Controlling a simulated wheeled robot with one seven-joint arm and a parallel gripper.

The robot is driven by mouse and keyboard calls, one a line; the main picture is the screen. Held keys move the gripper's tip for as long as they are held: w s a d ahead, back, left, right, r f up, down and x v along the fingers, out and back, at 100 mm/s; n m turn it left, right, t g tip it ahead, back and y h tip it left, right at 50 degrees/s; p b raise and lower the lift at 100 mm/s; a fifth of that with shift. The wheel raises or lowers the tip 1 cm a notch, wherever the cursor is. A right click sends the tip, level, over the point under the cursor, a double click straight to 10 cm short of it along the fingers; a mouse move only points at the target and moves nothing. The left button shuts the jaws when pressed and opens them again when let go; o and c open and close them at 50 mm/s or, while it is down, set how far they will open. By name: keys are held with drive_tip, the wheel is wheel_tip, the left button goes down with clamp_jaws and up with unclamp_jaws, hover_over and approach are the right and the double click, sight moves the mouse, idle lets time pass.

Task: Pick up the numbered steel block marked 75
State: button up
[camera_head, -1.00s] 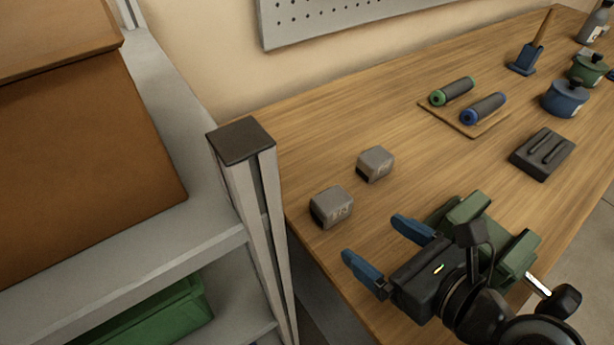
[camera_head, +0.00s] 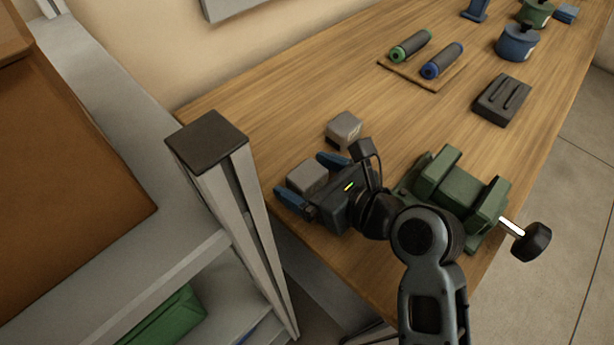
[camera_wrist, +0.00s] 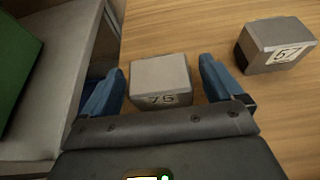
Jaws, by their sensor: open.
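The grey steel block marked 75 (camera_wrist: 160,80) lies on the wooden bench, and its number label faces my gripper in the wrist view. In the head view this block (camera_head: 307,176) sits near the bench's left end. My gripper (camera_head: 305,175) is open, with one blue finger on each side of the block. In the wrist view the fingers of my gripper (camera_wrist: 160,85) flank the block, with a gap visible on the right; contact on the left is hard to tell. A second grey block (camera_head: 343,130), whose label reads 57 in the wrist view (camera_wrist: 275,45), sits apart from it.
A green vise (camera_head: 455,190) stands right of my gripper. A shelf post (camera_head: 215,150) rises close on the left, with shelving behind it.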

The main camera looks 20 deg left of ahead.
drive_tip(key=c, duration=1.3)
